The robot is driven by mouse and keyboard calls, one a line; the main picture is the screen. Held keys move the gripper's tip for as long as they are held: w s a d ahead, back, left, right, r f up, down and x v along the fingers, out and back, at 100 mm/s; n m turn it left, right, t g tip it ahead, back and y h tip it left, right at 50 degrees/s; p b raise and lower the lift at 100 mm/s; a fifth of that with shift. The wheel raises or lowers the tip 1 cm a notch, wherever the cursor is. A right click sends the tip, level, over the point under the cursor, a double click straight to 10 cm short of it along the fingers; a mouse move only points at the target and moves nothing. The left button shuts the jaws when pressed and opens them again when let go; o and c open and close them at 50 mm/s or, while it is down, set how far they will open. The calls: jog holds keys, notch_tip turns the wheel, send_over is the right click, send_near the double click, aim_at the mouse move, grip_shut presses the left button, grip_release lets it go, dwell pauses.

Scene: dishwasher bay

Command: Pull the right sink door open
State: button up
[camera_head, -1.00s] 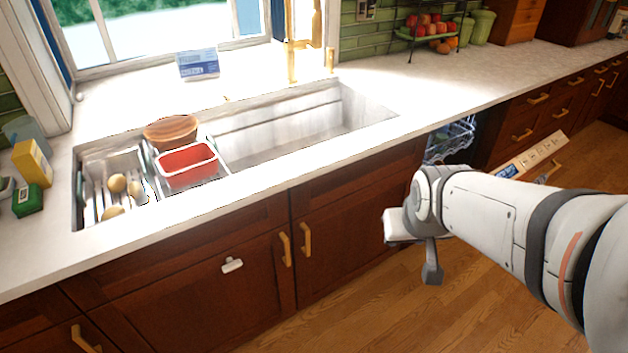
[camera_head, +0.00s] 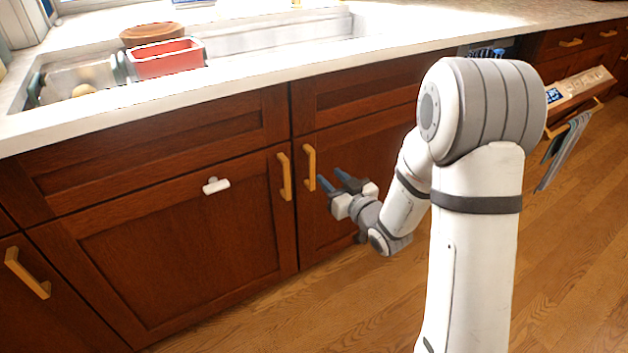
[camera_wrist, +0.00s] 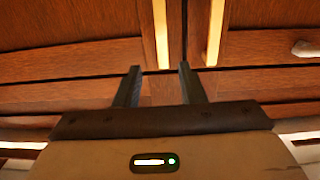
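The right sink door (camera_head: 350,187) is a dark red-brown panel and looks closed. Its upright brass handle (camera_head: 310,167) is near its left edge. My gripper (camera_head: 331,177) is open and empty, its two blue-grey fingertips just right of this handle in the head view. In the wrist view, which looks upside down, the right door's handle (camera_wrist: 161,32) lines up with the gap between the fingers of my gripper (camera_wrist: 159,72). I see no contact with the handle. My arm hides part of the door's right side.
The closed left sink door (camera_head: 180,245) has its own brass handle (camera_head: 285,176) close by and a white hook (camera_head: 215,186). The countertop (camera_head: 150,108) overhangs above. A dishwasher door (camera_head: 580,95) stands open at right, with a towel (camera_head: 562,150). Wood floor lies clear in front.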

aim_at(313, 162)
jog(key=b+x, duration=0.1)
jog(key=x, duration=0.6)
jog(key=shift+w+a+f, duration=0.1)
jog(key=shift+w+a, duration=0.1)
jog(key=shift+a, duration=0.25)
jog(key=shift+c, duration=0.5)
grip_shut()
